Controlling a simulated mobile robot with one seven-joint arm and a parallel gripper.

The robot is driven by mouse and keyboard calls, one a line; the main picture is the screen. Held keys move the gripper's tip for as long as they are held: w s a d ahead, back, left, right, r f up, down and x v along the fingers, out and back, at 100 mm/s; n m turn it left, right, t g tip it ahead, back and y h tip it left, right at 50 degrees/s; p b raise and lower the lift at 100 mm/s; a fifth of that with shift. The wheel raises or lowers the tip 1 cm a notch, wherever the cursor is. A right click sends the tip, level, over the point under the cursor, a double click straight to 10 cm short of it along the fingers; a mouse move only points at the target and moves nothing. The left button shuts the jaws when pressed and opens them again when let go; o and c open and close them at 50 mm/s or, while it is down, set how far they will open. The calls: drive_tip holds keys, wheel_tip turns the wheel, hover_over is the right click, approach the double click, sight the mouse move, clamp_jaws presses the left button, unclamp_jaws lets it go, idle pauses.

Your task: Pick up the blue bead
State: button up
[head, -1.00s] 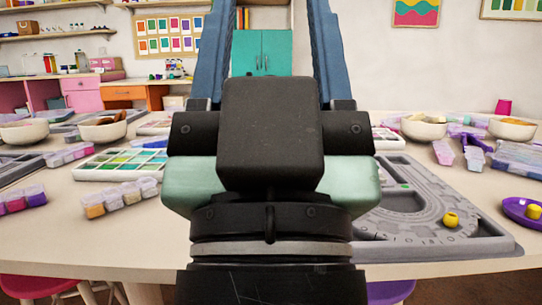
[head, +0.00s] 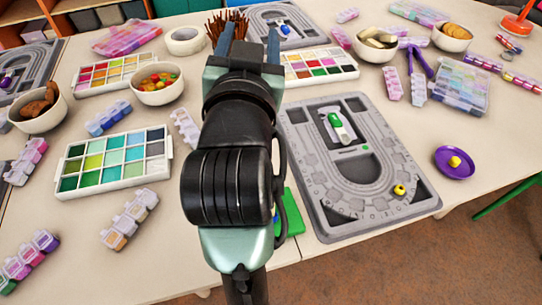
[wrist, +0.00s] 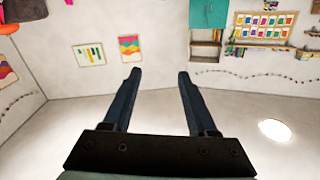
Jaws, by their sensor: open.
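A small blue piece (head: 285,29), perhaps the blue bead, shows on the far grey bead board (head: 258,12) at the top of the head view. It is too small to make out its exact shape. My arm hides part of the table's middle.
A nearer grey bead board (head: 315,205) holds a green piece and a yellow bead (head: 400,190). A purple dish (head: 455,174) holds another yellow bead. Bowls (head: 157,95), paint trays (head: 70,165) and bead boxes crowd the left. The table's front right edge is fairly clear.

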wheel_tip(320, 180, down, 8)
drive_tip(key=s+a+m+g+h+p, duration=0.1)
drive_tip(key=s+m+g+p, duration=0.15)
drive_tip(key=g+p, duration=0.7)
drive_tip(key=s+f+g+h+p, duration=0.2)
drive_tip(key=s+f+g+p, duration=0.35)
drive_tip(key=s+p, duration=0.8)
drive_tip(key=shift+m+t, duration=0.25)
drive_tip(key=shift+t, duration=0.05)
drive_tip(key=x, duration=0.8)
drive_tip(key=shift+w+d+f, duration=0.1)
drive_tip(key=shift+w+f, duration=0.05)
drive_tip(key=shift+w, duration=0.1)
drive_tip(key=shift+s+x, duration=0.15)
drive_tip(key=shift+x, duration=1.25)
drive_tip(key=shift+s+x, duration=0.15)
drive_tip(key=shift+x, duration=1.25)
drive_tip(key=shift+f, duration=0.15)
clamp_jaws()
